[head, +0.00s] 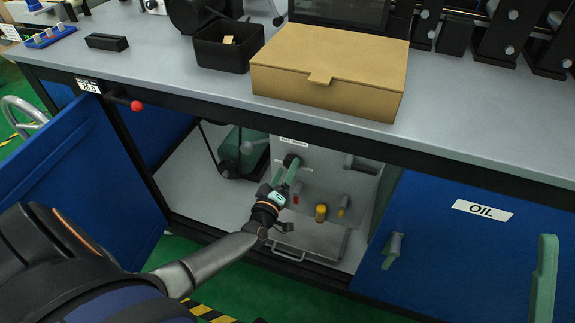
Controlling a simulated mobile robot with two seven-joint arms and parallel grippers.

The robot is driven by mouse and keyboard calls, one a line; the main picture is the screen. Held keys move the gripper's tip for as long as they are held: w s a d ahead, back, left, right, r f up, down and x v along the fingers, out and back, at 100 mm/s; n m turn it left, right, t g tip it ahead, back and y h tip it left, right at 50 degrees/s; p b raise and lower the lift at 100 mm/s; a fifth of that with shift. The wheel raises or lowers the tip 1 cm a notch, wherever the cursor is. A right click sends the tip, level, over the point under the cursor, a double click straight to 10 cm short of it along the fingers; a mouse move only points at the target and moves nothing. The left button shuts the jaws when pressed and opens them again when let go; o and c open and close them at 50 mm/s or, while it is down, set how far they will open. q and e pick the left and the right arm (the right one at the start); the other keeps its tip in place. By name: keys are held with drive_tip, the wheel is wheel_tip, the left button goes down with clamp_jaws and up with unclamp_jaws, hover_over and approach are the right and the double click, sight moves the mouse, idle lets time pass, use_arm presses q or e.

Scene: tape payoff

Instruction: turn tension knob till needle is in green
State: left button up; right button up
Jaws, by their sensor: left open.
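My left gripper (286,181) reaches into the open cabinet under the bench. Its pale green fingers are open and point at a dark round knob (291,161) on the upper left of a grey panel (322,170). The fingertips are at or very close to the knob; I cannot tell whether they touch it. No needle or green zone can be made out.
A blue door (70,165) stands open on the left; the OIL door (450,240) is shut. The panel also has a yellow knob (321,213) and red parts. A cardboard box (330,75) sits on the bench above. A green upright piece (544,275) stands at right.

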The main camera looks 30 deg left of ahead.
use_arm(q)
drive_tip(key=p+v, duration=0.2)
drive_tip(key=v, duration=0.8)
drive_tip(key=shift+s, duration=0.25)
use_arm(e)
drive_tip(key=shift+s+d+r, duration=0.1)
drive_tip(key=shift+d+r, duration=0.1)
drive_tip(key=shift+r, duration=1.35)
use_arm(q)
drive_tip(key=shift+d, duration=0.15)
use_arm(e)
drive_tip(key=shift+n, duration=0.3)
